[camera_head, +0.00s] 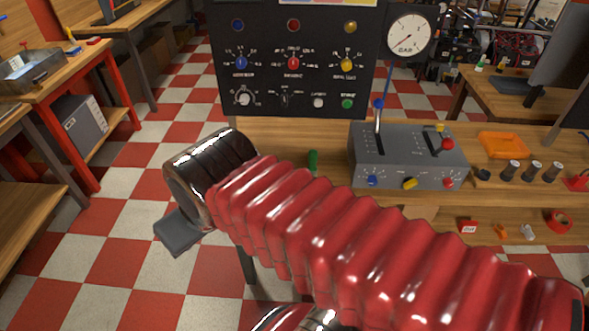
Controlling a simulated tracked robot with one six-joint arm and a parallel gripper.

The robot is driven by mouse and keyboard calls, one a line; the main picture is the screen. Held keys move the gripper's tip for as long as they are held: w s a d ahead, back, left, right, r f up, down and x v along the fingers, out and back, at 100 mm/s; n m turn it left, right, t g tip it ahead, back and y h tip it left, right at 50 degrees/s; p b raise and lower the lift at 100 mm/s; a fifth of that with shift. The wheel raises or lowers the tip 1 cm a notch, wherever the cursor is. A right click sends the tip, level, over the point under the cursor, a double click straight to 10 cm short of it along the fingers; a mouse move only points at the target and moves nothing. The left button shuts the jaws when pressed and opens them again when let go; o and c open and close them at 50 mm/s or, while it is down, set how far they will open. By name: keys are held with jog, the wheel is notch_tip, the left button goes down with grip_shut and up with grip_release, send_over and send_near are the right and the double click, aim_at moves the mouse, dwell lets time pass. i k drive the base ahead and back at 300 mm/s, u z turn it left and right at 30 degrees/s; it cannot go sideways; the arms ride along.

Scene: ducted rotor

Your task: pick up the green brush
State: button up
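A small green object (313,160), likely the green brush, stands out just above my red arm, on or in front of the wooden bench below the black control panel. Its lower part is hidden behind my arm, so I cannot make out its full shape. My gripper (180,234) is at the left end of my arm, below a dark metal cylinder. Only a flat grey part of it shows, over the checkered floor, apart from the green object and to its left. I cannot see its fingertips or anything held.
A grey control box (408,155) with levers and knobs stands right of the green object. The black panel (290,90) rises behind it. Red-legged workbenches (90,75) stand left, with open floor between.

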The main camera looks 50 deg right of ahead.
aim_at(313, 153)
jog(key=u, duration=1.15)
jog(key=k, duration=0.65)
jog(key=z, duration=1.2)
jog(key=i, duration=1)
jog(key=z, duration=0.05)
